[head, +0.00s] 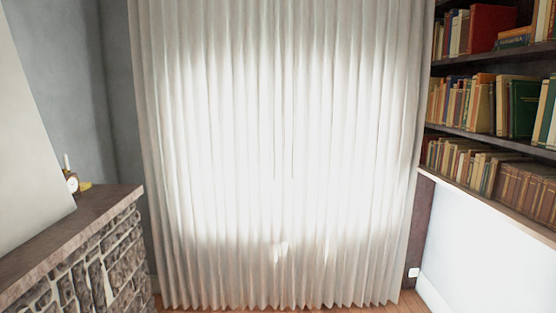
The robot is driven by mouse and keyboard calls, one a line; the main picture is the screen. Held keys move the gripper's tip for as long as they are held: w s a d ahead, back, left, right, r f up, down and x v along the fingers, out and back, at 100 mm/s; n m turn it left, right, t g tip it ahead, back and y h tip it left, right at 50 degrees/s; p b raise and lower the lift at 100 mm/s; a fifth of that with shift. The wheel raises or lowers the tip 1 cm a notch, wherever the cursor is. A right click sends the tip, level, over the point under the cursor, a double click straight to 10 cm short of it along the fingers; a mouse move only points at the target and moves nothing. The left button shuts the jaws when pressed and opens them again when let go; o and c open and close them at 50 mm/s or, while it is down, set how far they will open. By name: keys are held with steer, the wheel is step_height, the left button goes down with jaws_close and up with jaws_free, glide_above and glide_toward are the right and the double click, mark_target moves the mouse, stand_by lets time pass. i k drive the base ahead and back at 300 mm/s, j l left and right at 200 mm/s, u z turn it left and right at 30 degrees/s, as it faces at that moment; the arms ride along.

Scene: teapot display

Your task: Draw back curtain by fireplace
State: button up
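A white pleated curtain (285,150) hangs across the middle of the head view, from above the top edge down almost to the floor. It is drawn across, with bright light showing through its middle. Its left edge hangs beside the stone fireplace (85,265) at the lower left. Its right edge hangs beside the bookshelves. Whatever is behind the curtain is hidden. My gripper is not in view.
Shelves full of books (485,103) line the right wall, above a white wall panel (485,270). A strip of wooden floor (415,302) shows below the curtain.

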mark_target(278, 149)
steer(key=i+j, duration=0.15)
steer(key=i, duration=0.45)
steer(key=i+j, duration=0.15)
steer(key=i, duration=0.45)
